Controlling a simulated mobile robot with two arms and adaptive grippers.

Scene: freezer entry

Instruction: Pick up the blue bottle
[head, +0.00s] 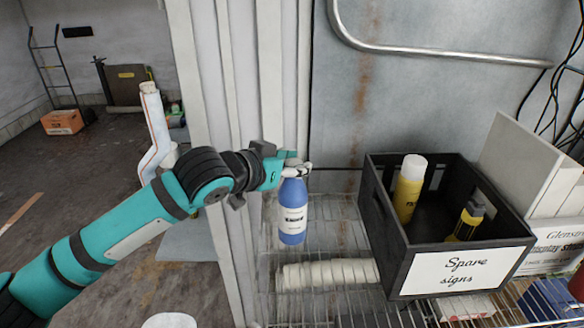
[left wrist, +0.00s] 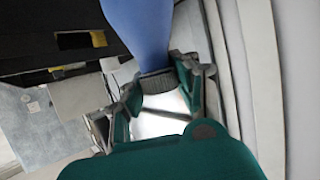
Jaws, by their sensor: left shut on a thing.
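The blue bottle (head: 293,210) has a white label and hangs upright from my left gripper (head: 297,170) in the head view. The gripper is shut around the bottle's neck at the top. The bottle appears to be above or just in front of the wire shelf (head: 335,225); I cannot tell whether its base touches anything. In the left wrist view the blue bottle (left wrist: 145,35) extends away from between the fingers of my left gripper (left wrist: 160,95). My right gripper is not in view.
A black crate (head: 386,245) labelled "Spare signs" stands right of the bottle, holding a yellow bottle (head: 409,190) with a white cap and a yellow-and-black bottle (head: 467,221). A pale ribbed roll (head: 328,274) lies below. A ridged white panel (head: 238,90) stands close on the left.

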